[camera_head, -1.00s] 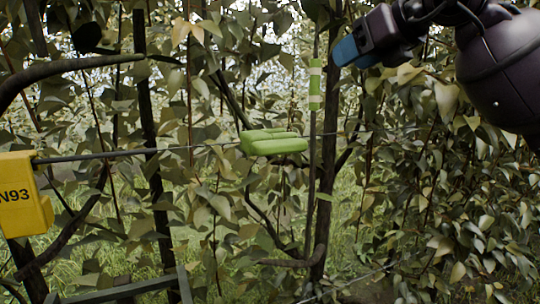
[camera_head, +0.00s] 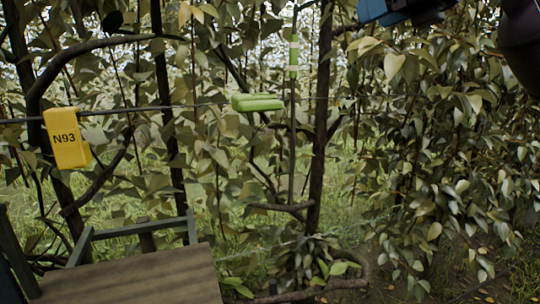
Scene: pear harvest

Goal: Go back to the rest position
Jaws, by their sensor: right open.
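My right gripper (camera_head: 376,11) shows at the top edge, right of the middle, with its blue fingertips partly cut off by the frame. It is open, and I see nothing held in it. Dark rounded links of my right arm (camera_head: 523,45) show in the top right corner. The gripper is in front of the foliage, above and to the right of a green clip (camera_head: 257,103) on the wire. My left gripper is out of view.
A yellow tag (camera_head: 66,138) reading N93 hangs from the wire at left. A brown board (camera_head: 135,278) with grey bars behind it fills the lower left. Dark trunks (camera_head: 318,150), branches and dense leaves stand ahead. Grass shows below the wire.

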